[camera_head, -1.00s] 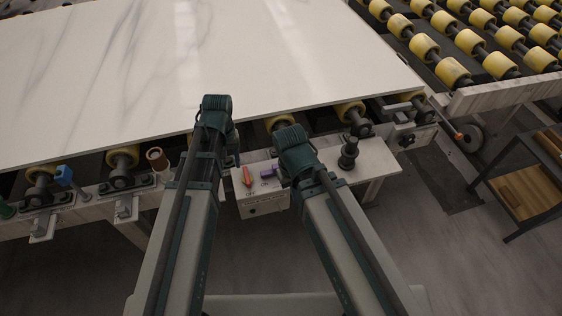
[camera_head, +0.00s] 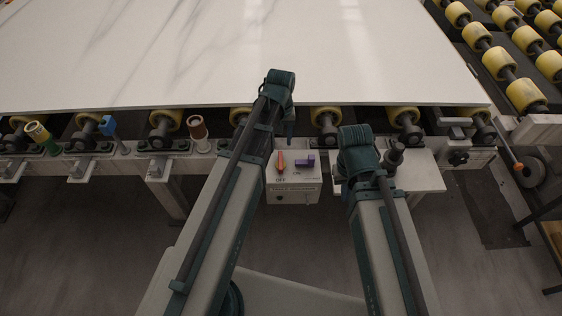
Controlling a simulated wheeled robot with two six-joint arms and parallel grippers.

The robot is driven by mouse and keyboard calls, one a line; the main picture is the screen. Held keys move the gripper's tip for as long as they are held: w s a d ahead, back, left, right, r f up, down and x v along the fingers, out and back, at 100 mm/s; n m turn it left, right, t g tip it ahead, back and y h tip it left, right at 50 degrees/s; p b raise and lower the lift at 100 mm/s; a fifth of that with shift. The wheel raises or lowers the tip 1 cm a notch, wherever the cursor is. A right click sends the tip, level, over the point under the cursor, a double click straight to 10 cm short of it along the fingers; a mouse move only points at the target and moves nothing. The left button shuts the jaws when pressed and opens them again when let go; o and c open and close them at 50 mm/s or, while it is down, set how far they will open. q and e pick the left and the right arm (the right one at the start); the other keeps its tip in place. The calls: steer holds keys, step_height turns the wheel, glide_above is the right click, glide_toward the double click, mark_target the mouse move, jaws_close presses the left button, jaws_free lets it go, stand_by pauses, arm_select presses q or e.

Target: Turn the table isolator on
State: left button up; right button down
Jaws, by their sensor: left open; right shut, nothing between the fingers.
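The isolator box (camera_head: 293,187) is a pale box on the table's front edge, with OFF and ON lettering on top. An orange lever (camera_head: 281,161) stands on its left part, near OFF. A purple piece (camera_head: 304,162) sits to its right, near ON. My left gripper (camera_head: 290,129) is open, just behind and above the box, apart from the levers; its fingers are partly hidden by the wrist. My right gripper (camera_head: 343,186) is shut and empty to the right of the box, its fingertips mostly hidden by my arm.
A white stone slab (camera_head: 200,55) lies on yellow rollers behind the box. A dark knob (camera_head: 395,154) stands on a shelf to the right. The floor in front is open.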

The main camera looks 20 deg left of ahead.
mark_target(281, 160)
arm_select(q)
step_height(281, 160, down, 10)
steer(key=b, duration=0.9)
steer(key=shift+f, duration=0.25)
steer(key=shift+r, duration=0.1)
jaws_close()
